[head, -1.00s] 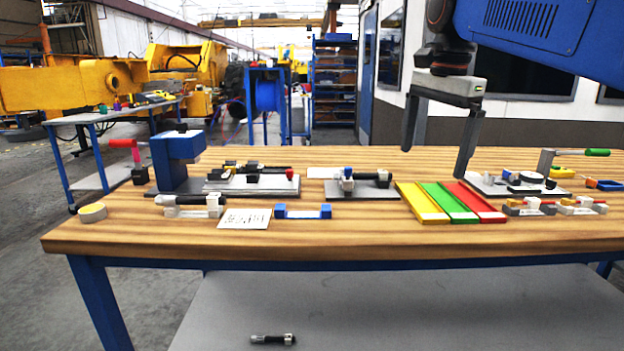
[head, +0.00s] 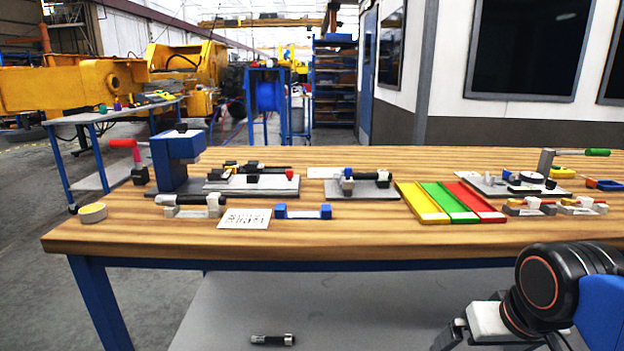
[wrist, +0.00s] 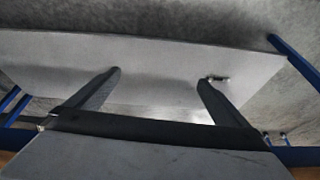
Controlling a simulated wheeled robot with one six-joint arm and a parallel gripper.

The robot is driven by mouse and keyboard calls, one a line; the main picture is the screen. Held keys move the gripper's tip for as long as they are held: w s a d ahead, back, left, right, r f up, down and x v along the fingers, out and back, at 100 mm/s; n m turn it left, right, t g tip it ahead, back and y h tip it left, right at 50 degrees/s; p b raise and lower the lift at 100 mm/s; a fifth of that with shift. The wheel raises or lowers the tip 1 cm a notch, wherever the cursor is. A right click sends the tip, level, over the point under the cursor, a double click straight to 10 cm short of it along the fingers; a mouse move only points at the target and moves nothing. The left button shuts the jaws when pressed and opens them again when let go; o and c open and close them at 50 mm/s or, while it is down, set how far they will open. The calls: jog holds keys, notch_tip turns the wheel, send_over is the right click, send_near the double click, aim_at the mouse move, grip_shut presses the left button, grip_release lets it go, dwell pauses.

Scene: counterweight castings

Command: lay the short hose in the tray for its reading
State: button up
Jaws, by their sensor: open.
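A short black hose (head: 272,340) with light metal end fittings lies on the grey lower shelf under the table. It also shows small in the wrist view (wrist: 217,78), just beyond the tip of the right finger. My gripper (wrist: 157,76) is open and empty above the shelf, with bare shelf between its fingers. In the head view my gripper is low at the right, partly cut off by the frame. Three flat trays lie side by side on the table: yellow (head: 421,204), green (head: 449,203) and red (head: 477,203). No hose shows in them.
The wooden tabletop (head: 370,239) overhangs the lower shelf (head: 230,305). A blue-ended holder (head: 303,212), a printed card (head: 244,219), a grey stand with a black cylinder (head: 192,206) and a blue device (head: 177,160) stand left of the trays. The shelf is otherwise clear.

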jog(key=shift+s+d+f+n, duration=0.15)
jog(key=shift+s+f, duration=0.15)
jog(key=shift+f, duration=0.25)
jog(key=shift+s+a+f+n, duration=0.15)
jog(key=shift+s+f, duration=0.15)
jog(key=shift+f, duration=0.25)
